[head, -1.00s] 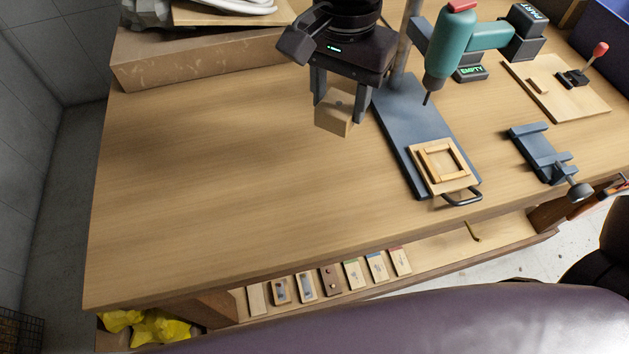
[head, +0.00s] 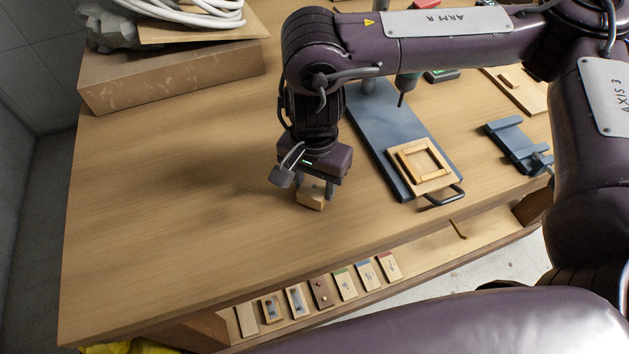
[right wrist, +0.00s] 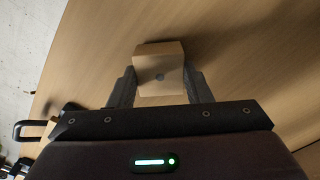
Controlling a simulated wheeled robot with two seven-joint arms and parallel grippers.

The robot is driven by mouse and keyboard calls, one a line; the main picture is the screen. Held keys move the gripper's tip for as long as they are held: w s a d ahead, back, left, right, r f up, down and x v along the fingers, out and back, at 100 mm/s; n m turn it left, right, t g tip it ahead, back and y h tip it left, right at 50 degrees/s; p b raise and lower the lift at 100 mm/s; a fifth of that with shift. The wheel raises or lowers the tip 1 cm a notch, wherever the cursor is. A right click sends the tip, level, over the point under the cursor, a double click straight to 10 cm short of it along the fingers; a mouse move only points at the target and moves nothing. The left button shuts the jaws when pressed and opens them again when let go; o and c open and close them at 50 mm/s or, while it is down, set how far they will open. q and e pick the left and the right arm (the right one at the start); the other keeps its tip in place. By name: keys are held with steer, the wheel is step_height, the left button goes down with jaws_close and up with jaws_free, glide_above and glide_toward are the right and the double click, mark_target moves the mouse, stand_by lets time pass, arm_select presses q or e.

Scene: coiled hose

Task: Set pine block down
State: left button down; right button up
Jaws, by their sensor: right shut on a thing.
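The pine block (head: 311,195) is a small pale wooden block in the head view, left of the blue drill-press base. My right gripper (head: 313,190) points down and is shut on it. In the right wrist view the block (right wrist: 160,72) sits between the two grey fingers of the right gripper (right wrist: 160,88). The block is over the bench top (head: 180,190); I cannot tell whether it touches the wood. The left gripper is not in view.
The blue base plate (head: 375,125) carries a wooden frame jig (head: 423,166) to the right. A blue vise (head: 518,146) stands further right. A long brown box (head: 170,75) with a coiled white hose (head: 190,12) above is at the back left. The bench's left side is clear.

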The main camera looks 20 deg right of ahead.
mark_target(315, 186)
steer(key=shift+f, duration=0.15)
steer(key=shift+f, duration=0.1)
steer(key=shift+f, duration=0.15)
steer(key=o, duration=1)
steer(key=shift+r, duration=0.25)
step_height(315, 186, up, 12)
